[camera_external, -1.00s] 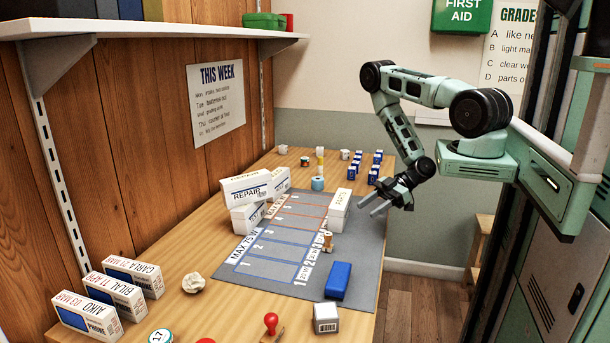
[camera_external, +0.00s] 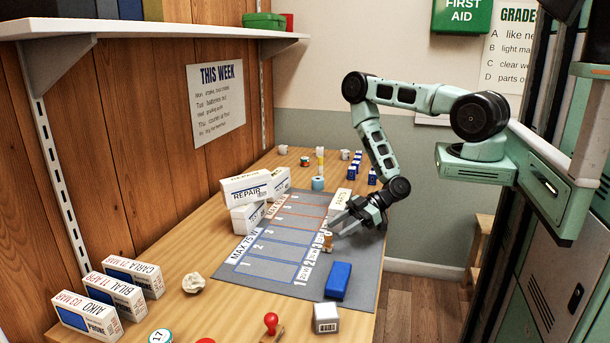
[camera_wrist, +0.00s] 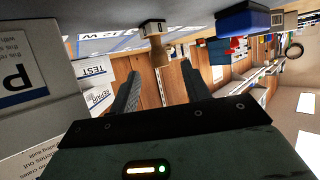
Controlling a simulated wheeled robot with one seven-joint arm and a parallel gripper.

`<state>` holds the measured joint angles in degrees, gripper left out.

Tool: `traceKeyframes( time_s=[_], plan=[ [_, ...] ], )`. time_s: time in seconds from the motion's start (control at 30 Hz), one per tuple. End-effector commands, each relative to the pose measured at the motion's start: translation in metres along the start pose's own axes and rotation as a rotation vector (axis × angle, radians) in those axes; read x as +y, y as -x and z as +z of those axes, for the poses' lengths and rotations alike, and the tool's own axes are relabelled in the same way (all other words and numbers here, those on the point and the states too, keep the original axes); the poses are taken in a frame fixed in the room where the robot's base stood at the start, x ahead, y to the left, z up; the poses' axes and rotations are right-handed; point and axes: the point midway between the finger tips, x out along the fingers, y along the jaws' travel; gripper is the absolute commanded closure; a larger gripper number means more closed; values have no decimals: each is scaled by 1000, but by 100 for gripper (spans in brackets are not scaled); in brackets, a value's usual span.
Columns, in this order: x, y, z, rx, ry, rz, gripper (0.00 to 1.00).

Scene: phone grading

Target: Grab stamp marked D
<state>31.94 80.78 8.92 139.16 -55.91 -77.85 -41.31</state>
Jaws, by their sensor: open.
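A small stamp with a pale wooden handle (camera_external: 328,241) stands on the grey mat (camera_external: 365,262), by the right end of the numbered lanes. It also shows in the wrist view (camera_wrist: 155,30), its handle pointing towards the space between my fingertips. I cannot read a letter on it. My gripper (camera_external: 338,224) is open and empty, low over the mat just behind and above the stamp. In the wrist view its two fingers (camera_wrist: 161,70) are spread on either side of the handle's end, with no contact visible. A red-knobbed stamp (camera_external: 271,323) stands at the table's front.
A white parts box (camera_external: 342,197) stands close behind my gripper and fills the left of the wrist view (camera_wrist: 30,80). A blue block (camera_external: 338,281) lies in front of the stamp, with a small white box (camera_external: 326,318) nearer. Repair boxes (camera_external: 246,187) are stacked left.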

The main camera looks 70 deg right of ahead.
Motion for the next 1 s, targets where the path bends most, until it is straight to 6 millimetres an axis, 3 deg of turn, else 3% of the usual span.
traceKeyframes(
  time_s=[0.3,0.57,0.6,0.77,1.0],
  plan=[
    [0,-44,-1,0,1,-1,53],
    [0,-48,0,0,0,-1,53],
    [0,-48,0,0,0,-1,55],
    [0,-48,0,0,0,0,100],
    [0,-48,0,0,0,0,100]
  ],
)
